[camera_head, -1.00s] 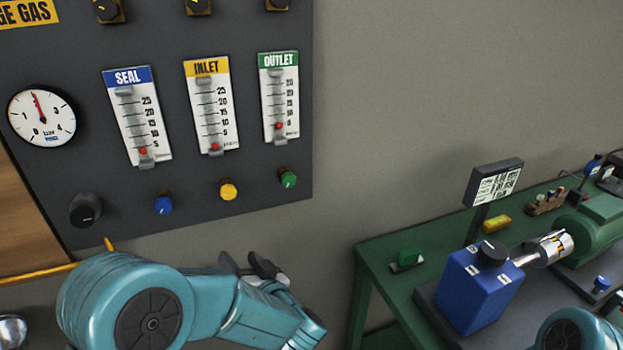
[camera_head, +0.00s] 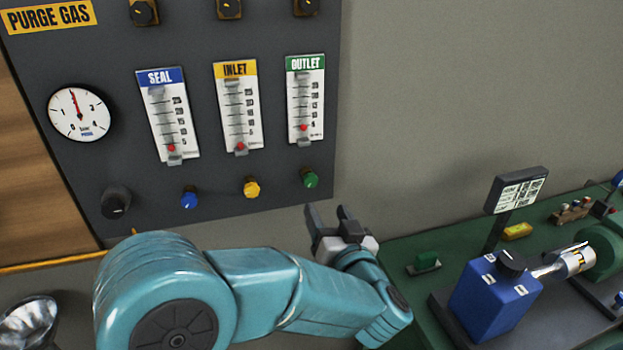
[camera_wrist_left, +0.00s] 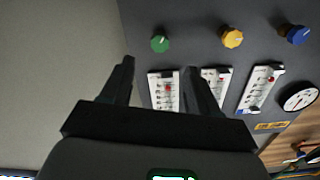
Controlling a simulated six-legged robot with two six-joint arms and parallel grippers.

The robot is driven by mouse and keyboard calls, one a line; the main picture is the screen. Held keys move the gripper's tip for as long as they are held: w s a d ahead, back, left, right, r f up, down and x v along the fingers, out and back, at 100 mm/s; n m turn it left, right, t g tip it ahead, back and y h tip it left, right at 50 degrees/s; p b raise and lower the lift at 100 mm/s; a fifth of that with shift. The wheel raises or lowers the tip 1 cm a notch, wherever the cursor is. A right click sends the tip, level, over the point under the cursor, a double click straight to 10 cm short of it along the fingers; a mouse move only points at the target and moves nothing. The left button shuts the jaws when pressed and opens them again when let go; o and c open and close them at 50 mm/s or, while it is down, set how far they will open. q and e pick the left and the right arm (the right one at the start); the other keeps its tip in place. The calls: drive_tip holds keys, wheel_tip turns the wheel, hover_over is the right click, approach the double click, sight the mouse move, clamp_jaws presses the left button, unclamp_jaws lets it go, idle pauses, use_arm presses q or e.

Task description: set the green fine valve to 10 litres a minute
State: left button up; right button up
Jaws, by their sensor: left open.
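The green fine valve (camera_head: 310,179) is a small round knob at the panel's lower right, under the OUTLET flowmeter (camera_head: 305,100). The red float in that flowmeter sits low on the scale, near the bottom marks. The green knob also shows in the left wrist view (camera_wrist_left: 160,44), ahead of the fingers and between their lines. My left gripper (camera_head: 330,212) is open and empty, below and slightly right of the green knob, apart from it. Its two dark fingers show in the wrist view (camera_wrist_left: 158,75). My right gripper is not in view.
The yellow knob (camera_head: 251,187) and blue knob (camera_head: 189,197) sit left of the green one, with a black knob (camera_head: 115,202) farther left. A green bench (camera_head: 400,262) with a blue pump box (camera_head: 492,296) stands at right. Bare wall lies right of the panel.

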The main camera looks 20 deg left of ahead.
sight(311, 183)
use_arm(q)
drive_tip(key=p+x, duration=0.2)
drive_tip(key=x, duration=1)
drive_tip(key=shift+s, duration=0.1)
drive_tip(key=c, duration=1)
